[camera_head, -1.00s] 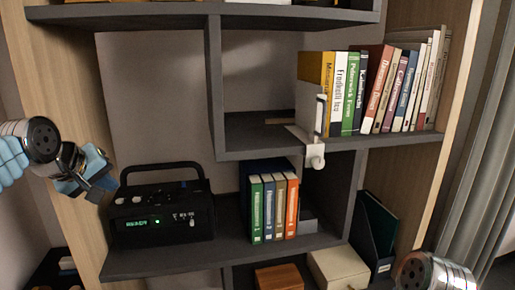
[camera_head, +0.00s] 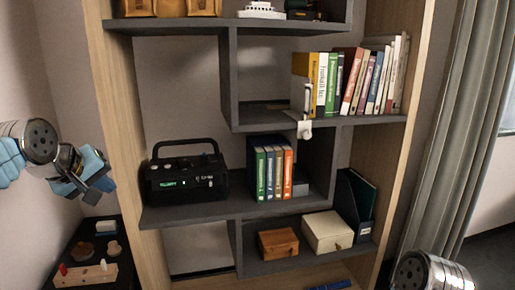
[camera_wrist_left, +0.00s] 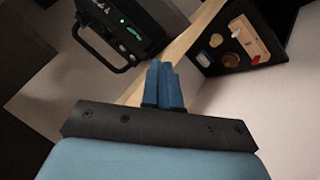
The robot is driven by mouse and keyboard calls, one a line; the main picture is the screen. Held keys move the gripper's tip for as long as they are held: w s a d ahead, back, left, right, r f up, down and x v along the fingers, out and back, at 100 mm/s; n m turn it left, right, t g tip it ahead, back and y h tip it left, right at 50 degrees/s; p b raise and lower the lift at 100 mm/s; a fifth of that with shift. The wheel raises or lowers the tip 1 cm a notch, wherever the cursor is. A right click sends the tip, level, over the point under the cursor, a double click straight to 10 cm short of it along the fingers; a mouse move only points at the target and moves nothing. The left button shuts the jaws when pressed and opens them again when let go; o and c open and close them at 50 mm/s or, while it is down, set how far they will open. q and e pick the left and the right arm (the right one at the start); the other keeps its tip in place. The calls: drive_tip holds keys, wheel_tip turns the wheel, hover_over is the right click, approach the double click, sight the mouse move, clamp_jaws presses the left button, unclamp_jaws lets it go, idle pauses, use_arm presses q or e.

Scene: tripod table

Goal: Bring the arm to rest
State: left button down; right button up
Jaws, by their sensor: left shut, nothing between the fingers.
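My left gripper (camera_head: 98,190) is at the left of the head view, in front of the shelf unit's left side panel and clear of it. In the left wrist view its blue fingers (camera_wrist_left: 164,86) are together with nothing between them. Part of my right arm (camera_head: 432,272) shows at the lower right of the head view; its gripper is out of the picture.
A black radio (camera_head: 186,183) stands on the shelf right of my left gripper. Books (camera_head: 272,172) and a white bookend (camera_head: 304,128) are further right. A low dark table (camera_head: 70,255) with small objects is below my left gripper. A curtain (camera_head: 440,140) hangs at right.

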use_arm(q)
drive_tip(key=w+d+f+m+g+h, duration=0.1)
drive_tip(key=d+f, duration=0.3)
drive_tip(key=f, duration=0.8)
drive_tip(key=w+d+f+m+g+h, duration=0.15)
drive_tip(key=d+f, duration=0.25)
drive_tip(key=f, duration=0.7)
drive_tip(key=d+f+m+g, duration=0.15)
drive_tip(key=d+f, duration=0.25)
drive_tip(key=f, duration=0.8)
drive_tip(key=s+d+f+m+g, duration=0.1)
drive_tip(key=s+d+f, duration=0.2)
drive_tip(key=s+f, duration=0.4)
drive_tip(key=s+d+f+g, duration=0.2)
drive_tip(key=s+d+f, duration=0.2)
drive_tip(key=f, duration=0.5)
drive_tip(key=s+d+f, duration=0.1)
drive_tip(key=s+f, duration=0.3)
drive_tip(key=s, duration=0.2)
drive_tip(key=s+d+f+m+g, duration=0.1)
drive_tip(key=s+d+f, duration=0.1)
drive_tip(key=s, duration=0.5)
drive_tip(key=shift+s+f+g+h, duration=0.25)
drive_tip(key=shift+f+h, duration=0.2)
drive_tip(key=shift+f, duration=0.45)
drive_tip(key=shift+w, duration=0.1)
